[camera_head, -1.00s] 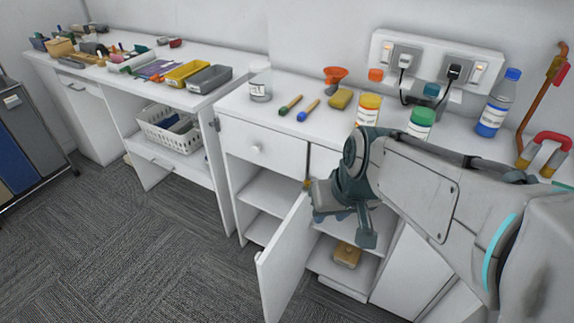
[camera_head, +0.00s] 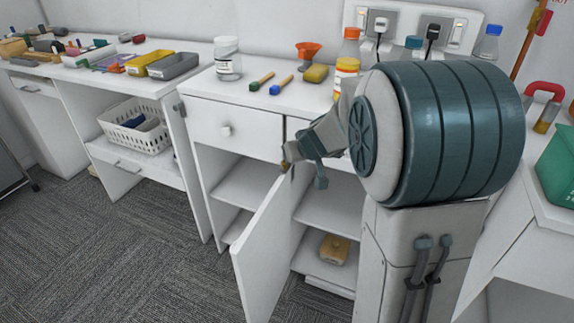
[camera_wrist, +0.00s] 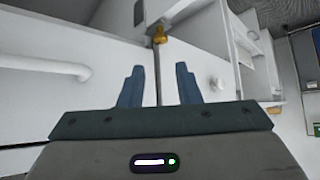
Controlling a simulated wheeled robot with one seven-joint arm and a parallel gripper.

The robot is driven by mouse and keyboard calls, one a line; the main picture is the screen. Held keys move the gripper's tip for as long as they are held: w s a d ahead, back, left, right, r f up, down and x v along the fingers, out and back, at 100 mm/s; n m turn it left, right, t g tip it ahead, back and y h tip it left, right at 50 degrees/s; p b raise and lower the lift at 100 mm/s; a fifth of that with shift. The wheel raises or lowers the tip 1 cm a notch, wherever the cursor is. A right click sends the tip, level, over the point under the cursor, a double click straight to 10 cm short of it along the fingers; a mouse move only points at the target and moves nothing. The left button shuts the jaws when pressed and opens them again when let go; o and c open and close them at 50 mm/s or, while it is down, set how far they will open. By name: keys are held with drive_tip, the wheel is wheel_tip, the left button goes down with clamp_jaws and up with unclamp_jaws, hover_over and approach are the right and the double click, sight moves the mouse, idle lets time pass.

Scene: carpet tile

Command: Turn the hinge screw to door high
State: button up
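A small brass hinge screw (camera_wrist: 159,38) shows in the wrist view, beyond the gap between my fingers. In the head view, the brass piece (camera_head: 284,166) sits at the top of the open white cabinet door (camera_head: 265,240), below the counter. My gripper (camera_wrist: 158,70) has its two blue fingers apart with nothing between them. The screw lies past the fingertips and looks untouched. In the head view my gripper (camera_head: 308,152) is close to the top of the door, partly hidden by my arm.
A drawer with a round knob (camera_head: 226,130) is left of the screw. Carpet (camera_head: 110,250) is clear at left.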

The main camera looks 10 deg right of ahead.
drive_tip(key=b+x, duration=0.2)
drive_tip(key=x, duration=0.8)
drive_tip(key=shift+w, duration=0.2)
drive_tip(key=shift+f, duration=0.15)
drive_tip(key=shift+c, duration=0.2)
clamp_jaws()
